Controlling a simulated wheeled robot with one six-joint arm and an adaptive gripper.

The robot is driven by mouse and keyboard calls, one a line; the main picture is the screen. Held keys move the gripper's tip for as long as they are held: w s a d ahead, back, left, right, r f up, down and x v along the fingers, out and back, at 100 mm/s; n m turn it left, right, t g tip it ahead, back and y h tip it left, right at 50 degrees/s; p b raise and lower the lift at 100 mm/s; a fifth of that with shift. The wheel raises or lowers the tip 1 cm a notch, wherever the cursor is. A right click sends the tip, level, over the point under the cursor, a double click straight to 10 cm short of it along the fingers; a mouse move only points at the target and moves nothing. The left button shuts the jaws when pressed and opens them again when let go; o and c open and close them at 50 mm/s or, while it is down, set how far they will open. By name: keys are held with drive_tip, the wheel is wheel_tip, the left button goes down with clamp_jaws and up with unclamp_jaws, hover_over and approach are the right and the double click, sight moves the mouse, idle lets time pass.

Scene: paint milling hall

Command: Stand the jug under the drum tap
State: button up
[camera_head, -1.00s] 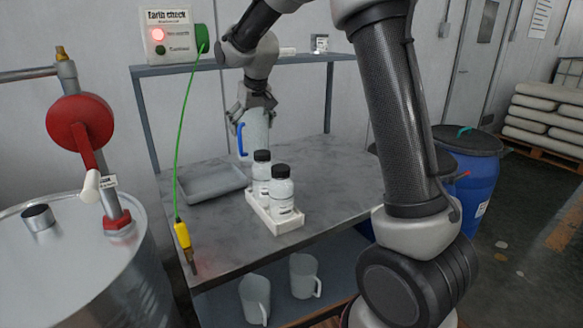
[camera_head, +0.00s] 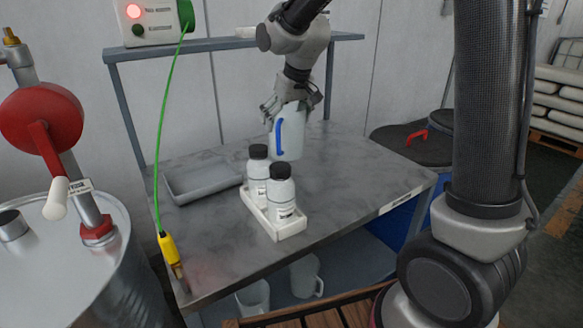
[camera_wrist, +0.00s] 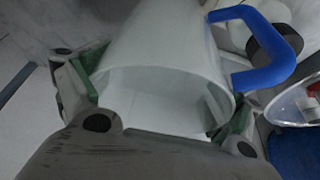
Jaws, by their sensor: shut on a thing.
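The jug (camera_head: 291,136) is pale, translucent and has a blue handle. My gripper (camera_head: 286,108) is shut on it near the rim from above, behind the bottles. The jug hangs upright over the bench; whether its base touches the top I cannot tell. In the wrist view the jug (camera_wrist: 165,50) lies between the finger pads of my gripper (camera_wrist: 150,100), with the blue handle at upper right. The drum (camera_head: 75,265) stands at the left. The drum's lower part is out of view.
Two black-capped bottles (camera_head: 280,192) stand in a white tray (camera_head: 278,230) on the bench (camera_head: 345,185). A grey tray (camera_head: 200,183) lies behind left. A yellow clamp (camera_head: 169,248) with a green cable grips the bench's front left corner. Two more jugs (camera_head: 305,275) sit on the lower shelf.

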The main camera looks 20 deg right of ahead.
sight(286, 152)
wheel_tip(286, 152, down, 10)
drive_tip(key=shift+d+f, duration=0.1)
drive_tip(key=shift+f, duration=0.1)
idle(0.3)
drive_tip(key=o, duration=0.8)
